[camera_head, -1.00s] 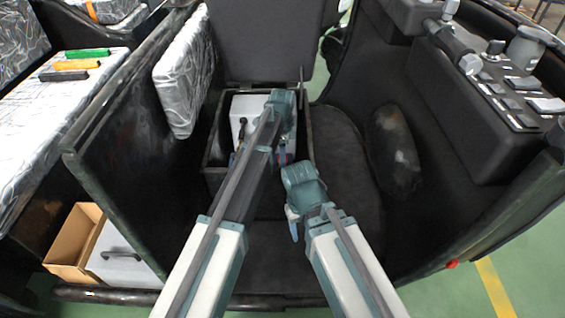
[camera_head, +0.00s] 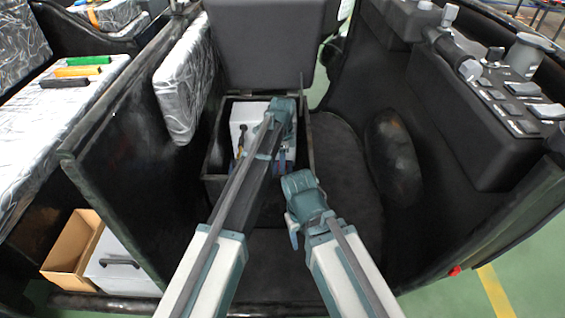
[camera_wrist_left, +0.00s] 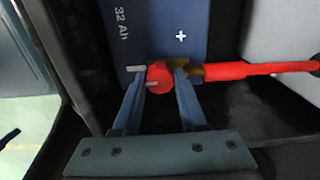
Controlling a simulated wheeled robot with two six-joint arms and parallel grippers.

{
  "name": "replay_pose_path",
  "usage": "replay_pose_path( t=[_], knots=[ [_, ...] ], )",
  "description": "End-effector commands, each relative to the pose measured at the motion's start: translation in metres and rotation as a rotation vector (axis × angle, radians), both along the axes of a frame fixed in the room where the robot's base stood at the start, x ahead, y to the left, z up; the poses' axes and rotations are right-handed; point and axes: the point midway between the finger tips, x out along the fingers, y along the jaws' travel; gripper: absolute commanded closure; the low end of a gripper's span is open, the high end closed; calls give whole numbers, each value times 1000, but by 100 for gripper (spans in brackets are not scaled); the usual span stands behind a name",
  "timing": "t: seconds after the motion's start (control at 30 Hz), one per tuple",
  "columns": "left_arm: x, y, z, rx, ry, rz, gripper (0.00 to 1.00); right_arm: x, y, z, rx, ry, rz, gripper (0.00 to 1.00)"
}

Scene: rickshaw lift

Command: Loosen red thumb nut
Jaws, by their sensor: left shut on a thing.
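In the left wrist view the red thumb nut (camera_wrist_left: 158,76) sits between the two fingertips of my left gripper (camera_wrist_left: 160,73), which is shut on it. It is at the end of a red cable (camera_wrist_left: 255,69) with a brownish lug, by the plus mark of a blue battery (camera_wrist_left: 163,30) marked 32 Ah. In the head view my left arm reaches into an open black box, and its gripper is largely hidden behind the arm. My right arm ends to the right of it, in front of the box. The fingers of my right gripper do not show clearly.
The black box (camera_head: 210,165) holds a white case (camera_head: 247,113) close to my left arm. A dark upright panel (camera_head: 125,165) stands on the left and a seat-like cushion (camera_head: 270,45) behind. A dark side wall with a console (camera_head: 460,110) is on the right.

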Motion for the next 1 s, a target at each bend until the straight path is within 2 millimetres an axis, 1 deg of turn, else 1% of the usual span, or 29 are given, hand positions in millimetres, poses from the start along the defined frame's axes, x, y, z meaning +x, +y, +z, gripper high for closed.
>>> replay_pose_path(
  t=[0.17,0.37,1.0],
  knots=[
    [0,0,0,0,0,55,100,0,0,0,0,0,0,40],
    [0,0,0,0,0,194,100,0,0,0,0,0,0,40],
    [0,0,0,0,0,801,100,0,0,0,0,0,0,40]
  ],
)
